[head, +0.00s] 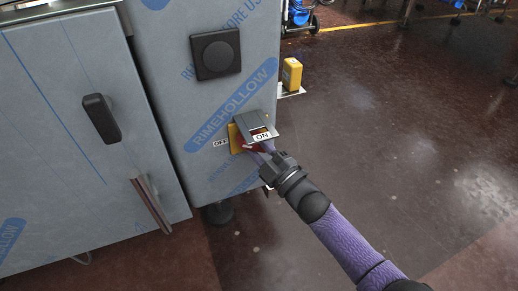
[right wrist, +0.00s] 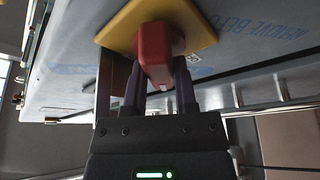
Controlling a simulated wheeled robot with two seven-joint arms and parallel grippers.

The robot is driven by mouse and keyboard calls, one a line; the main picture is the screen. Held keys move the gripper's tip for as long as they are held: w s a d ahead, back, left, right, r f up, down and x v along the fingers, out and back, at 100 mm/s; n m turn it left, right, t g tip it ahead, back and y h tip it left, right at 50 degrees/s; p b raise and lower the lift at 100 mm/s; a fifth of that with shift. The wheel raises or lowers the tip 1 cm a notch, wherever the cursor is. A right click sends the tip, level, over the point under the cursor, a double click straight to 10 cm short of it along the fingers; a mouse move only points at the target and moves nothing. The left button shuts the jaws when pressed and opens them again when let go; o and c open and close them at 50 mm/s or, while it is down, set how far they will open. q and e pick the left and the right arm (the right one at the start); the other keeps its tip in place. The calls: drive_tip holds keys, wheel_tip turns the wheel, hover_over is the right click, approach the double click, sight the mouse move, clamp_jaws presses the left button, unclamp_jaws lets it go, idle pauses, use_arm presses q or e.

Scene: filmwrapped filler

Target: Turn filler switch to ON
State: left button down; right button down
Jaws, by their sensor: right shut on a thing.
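The filler switch is on the film-wrapped cabinet. Its yellow plate (head: 235,138) sits partly under a grey hood (head: 252,122), between an OFF label (head: 220,143) on the left and an ON label (head: 262,137) on the right. My right gripper (head: 264,150) reaches up to it from the lower right. In the right wrist view the red switch handle (right wrist: 154,55) sticks out from the yellow plate (right wrist: 117,32) between the two dark fingers, and the gripper (right wrist: 160,80) is shut on it. The handle's exact angle is hard to tell. My left gripper is out of view.
A dark square knob panel (head: 215,54) is higher on the cabinet. A door to the left has a black latch (head: 101,118) and a bar handle (head: 150,202). A yellow box (head: 292,73) stands beyond the cabinet. The floor at right is open.

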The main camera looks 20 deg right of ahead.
drive_tip(key=m+t+h, duration=0.1)
drive_tip(key=m, duration=0.2)
drive_tip(key=m+t+h, duration=0.1)
drive_tip(key=m, duration=0.2)
drive_tip(key=shift+a+f, duration=0.15)
drive_tip(key=shift+f, duration=0.05)
drive_tip(key=m+h, duration=0.1)
drive_tip(key=m, duration=0.2)
drive_tip(key=shift+m+t+h+b, duration=0.3)
drive_tip(key=shift+t, duration=0.1)
drive_tip(key=shift+a+m+t+h, duration=0.15)
drive_tip(key=shift+m+h, duration=0.5)
drive_tip(key=shift+m, duration=0.6)
drive_tip(key=shift+m+t+h, duration=0.15)
drive_tip(key=shift+m+h, duration=0.5)
drive_tip(key=shift+m, duration=1.2)
drive_tip(key=shift+c, duration=2.4)
unclamp_jaws()
drive_tip(key=shift+o, duration=0.4)
